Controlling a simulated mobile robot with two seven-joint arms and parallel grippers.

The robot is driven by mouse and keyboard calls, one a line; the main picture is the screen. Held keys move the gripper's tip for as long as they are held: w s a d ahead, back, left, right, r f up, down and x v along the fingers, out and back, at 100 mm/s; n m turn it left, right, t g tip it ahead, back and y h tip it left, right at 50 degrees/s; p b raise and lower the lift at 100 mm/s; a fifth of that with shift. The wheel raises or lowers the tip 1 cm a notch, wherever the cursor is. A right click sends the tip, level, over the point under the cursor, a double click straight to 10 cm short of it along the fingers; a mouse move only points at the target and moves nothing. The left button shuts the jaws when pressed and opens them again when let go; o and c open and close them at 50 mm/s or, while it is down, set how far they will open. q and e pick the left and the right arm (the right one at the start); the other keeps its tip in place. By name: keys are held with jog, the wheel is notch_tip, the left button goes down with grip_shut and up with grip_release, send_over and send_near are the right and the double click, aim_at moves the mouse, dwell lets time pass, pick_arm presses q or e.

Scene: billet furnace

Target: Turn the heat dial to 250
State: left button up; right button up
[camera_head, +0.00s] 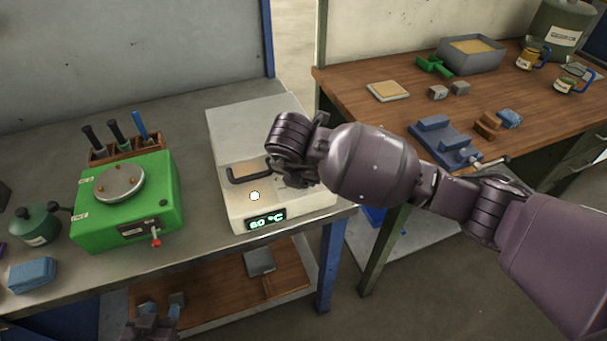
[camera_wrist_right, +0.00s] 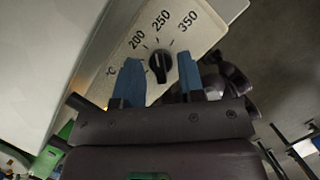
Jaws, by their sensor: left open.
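The white furnace (camera_head: 240,130) stands on the grey bench, with a dark handle (camera_head: 248,172) and a green-lit display (camera_head: 266,219) reading 60 °C. My right arm covers its right side, hiding the dial in the head view. In the right wrist view the black heat dial (camera_wrist_right: 160,67) sits on a plate marked 200, 250 and 350. I cannot tell exactly where its pointer stands. My right gripper (camera_wrist_right: 160,80) is open, its blue fingers on either side of the dial with small gaps. My left gripper (camera_head: 160,304) is open and empty at the bottom of the head view.
A green machine (camera_head: 125,205) with a round plate and red-tipped lever stands left of the furnace, before a tool holder (camera_head: 125,147). A blue block (camera_head: 32,275) lies at the bench's left. A wooden table (camera_head: 400,112) holding several items stands at right.

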jog(key=v, duration=1)
jog(key=shift+r, duration=0.15)
jog(key=shift+s, duration=0.1)
